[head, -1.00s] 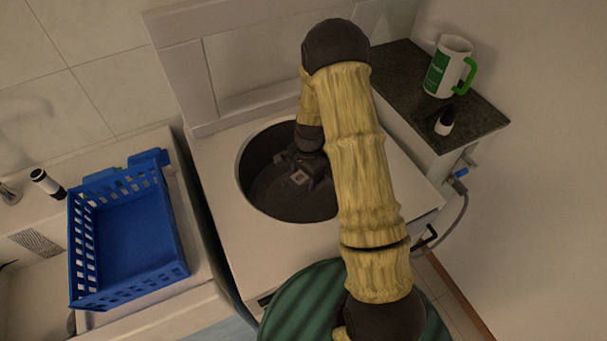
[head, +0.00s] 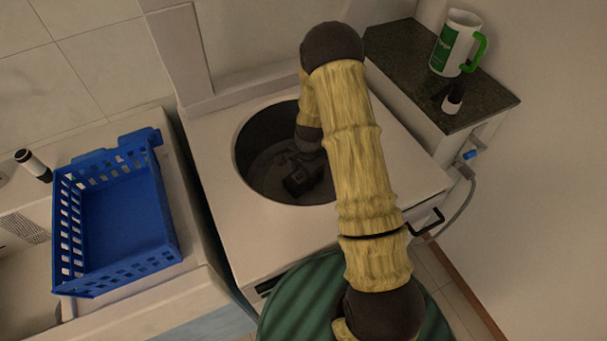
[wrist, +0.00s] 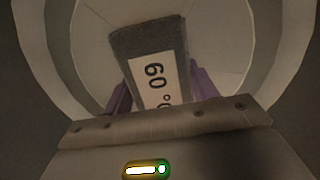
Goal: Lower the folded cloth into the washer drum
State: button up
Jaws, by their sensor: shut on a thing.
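The washer (head: 215,130) is a white top-loader with its lid raised at the back. Its round drum opening (head: 262,125) is dark inside. My arm reaches down through the opening, and my gripper (head: 303,182) is inside the drum. In the wrist view the folded cloth (wrist: 178,42) is a dark grey block with a white label reading "60°". It sits between the two purple fingers of my gripper (wrist: 162,95), which are shut on it. The pale drum wall (wrist: 230,35) curves around it. In the head view the cloth is too dark to separate clearly from the gripper.
A blue basket (head: 125,215) stands on the counter at left, beside a dark bottle (head: 33,165). The drum rim surrounds my arm.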

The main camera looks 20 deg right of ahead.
jog(key=o, duration=1.1)
notch_tip(320, 180, up, 17)
jog(key=w+d, duration=0.1)
jog(key=d, duration=0.1)
jog(key=shift+r, duration=0.1)
dwell(0.5)
